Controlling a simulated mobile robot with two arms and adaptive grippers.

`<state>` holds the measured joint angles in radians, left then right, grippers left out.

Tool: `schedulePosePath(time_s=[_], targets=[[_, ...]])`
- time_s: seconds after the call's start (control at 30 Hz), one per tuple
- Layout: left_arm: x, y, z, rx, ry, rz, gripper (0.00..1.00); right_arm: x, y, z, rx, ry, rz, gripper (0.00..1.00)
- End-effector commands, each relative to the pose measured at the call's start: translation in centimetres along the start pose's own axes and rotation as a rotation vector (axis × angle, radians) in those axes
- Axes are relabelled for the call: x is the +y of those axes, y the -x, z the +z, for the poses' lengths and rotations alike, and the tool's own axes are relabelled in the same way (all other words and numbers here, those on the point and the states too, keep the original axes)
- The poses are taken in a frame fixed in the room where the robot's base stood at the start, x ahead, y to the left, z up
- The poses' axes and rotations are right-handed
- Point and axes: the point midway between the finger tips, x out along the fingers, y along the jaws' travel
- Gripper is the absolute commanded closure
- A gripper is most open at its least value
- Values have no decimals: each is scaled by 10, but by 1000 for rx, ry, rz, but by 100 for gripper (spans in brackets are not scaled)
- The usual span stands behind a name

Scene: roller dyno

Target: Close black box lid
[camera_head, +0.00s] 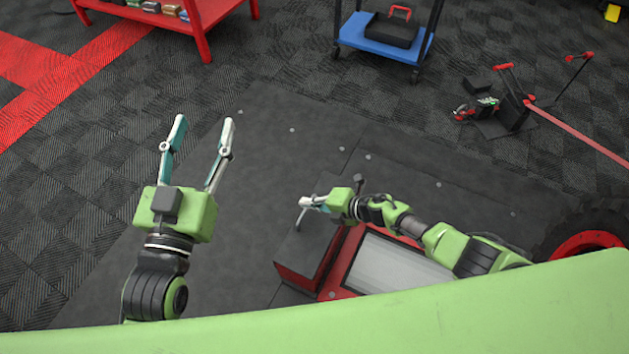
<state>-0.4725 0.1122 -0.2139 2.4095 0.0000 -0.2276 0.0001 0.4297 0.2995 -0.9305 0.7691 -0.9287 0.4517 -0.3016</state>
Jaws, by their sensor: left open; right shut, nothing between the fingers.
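My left gripper (204,122) is open and empty above the dark floor plate, its two fingers pointing up the picture. My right gripper (302,210) is shut with nothing in it, over a box with a black top and red sides (308,252) at the lower middle. I cannot tell whether it touches that box. The black top looks flat; part of it is hidden by the gripper. A black case with a red handle (391,29) sits on a blue cart shelf at the top, away from both grippers. It looks shut.
A red-framed unit with a light grey panel (390,268) adjoins the box on the right. The blue cart (383,42), a red table (200,12) and a red-tipped stand (510,100) are further back. A wheel (585,232) is at right. The middle floor is clear.

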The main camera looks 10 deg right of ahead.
Motion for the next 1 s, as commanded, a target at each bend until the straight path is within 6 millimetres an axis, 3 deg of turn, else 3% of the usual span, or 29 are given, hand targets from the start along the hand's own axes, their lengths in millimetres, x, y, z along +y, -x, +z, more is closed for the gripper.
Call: schedulePosePath(time_s=[0.27, 0.47, 0.7, 1.0], targets=[[-8, 15, 58, -293, -6, -18, 50, 11, 12, 4, -2, -1, -1, 100], [-14, 40, 99, -507, -7, -30, 50, 18, 20, 6, -2, 0, -1, 100], [-21, 81, 140, -760, -5, -47, 50, 28, 30, 6, -3, -1, -1, 100], [-27, 147, 174, -1068, 1, -67, 50, 40, 42, 5, -2, -1, -1, 100]])
